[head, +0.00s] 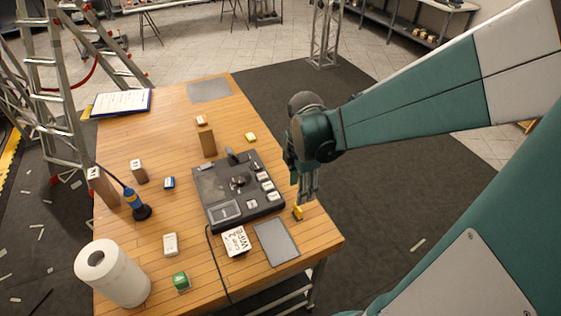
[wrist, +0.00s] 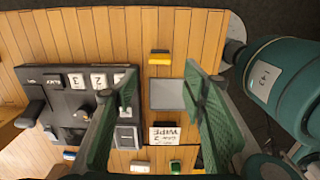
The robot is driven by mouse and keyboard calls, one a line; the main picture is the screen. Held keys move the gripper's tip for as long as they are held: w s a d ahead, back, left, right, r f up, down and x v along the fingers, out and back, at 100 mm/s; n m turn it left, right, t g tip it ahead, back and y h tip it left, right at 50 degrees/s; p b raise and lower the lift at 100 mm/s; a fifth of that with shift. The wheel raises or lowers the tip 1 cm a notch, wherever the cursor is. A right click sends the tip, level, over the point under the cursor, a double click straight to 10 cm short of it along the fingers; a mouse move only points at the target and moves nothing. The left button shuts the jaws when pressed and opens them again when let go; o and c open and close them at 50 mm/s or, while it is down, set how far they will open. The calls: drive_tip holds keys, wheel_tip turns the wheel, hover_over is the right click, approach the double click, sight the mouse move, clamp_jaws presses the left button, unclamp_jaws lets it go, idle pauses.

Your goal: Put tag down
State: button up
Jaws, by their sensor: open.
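My gripper (head: 308,190) is open and empty over the right side of the wooden table. In the wrist view its two green fingers (wrist: 160,78) stand wide apart with nothing between them. A small yellow-and-black piece (head: 298,212) lies on the table just below the fingers; it also shows in the wrist view (wrist: 160,57). A white card lettered WIPE (head: 236,241) lies beside the black console (head: 210,185). Several white numbered tiles (head: 267,186) sit on the console. I cannot tell which of these is the tag.
A grey plate (head: 276,242) lies near the front right edge. A wooden block (head: 206,138), a second yellow piece (head: 250,137), a green block (head: 181,282), a blue-handled tool (head: 134,200) and a paper roll (head: 112,272) stand around. The table's back middle is mostly clear.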

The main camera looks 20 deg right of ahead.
idle(0.7)
drive_tip(key=s+a+r+m+t, duration=0.2)
drive_tip(key=a+r+m+t, duration=0.1)
drive_tip(key=r+m, duration=0.4)
drive_tip(key=s+a+r+m+t, duration=0.3)
drive_tip(key=a+r+m, duration=0.3)
drive_tip(key=m, duration=0.5)
drive_tip(key=shift+s+a+r+t, duration=0.2)
drive_tip(key=shift+s+r+t, duration=0.3)
drive_tip(key=shift+r, duration=0.65)
drive_tip(key=shift+w, duration=0.15)
wheel_tip(320, 180, down, 8)
drive_tip(key=b, duration=0.8)
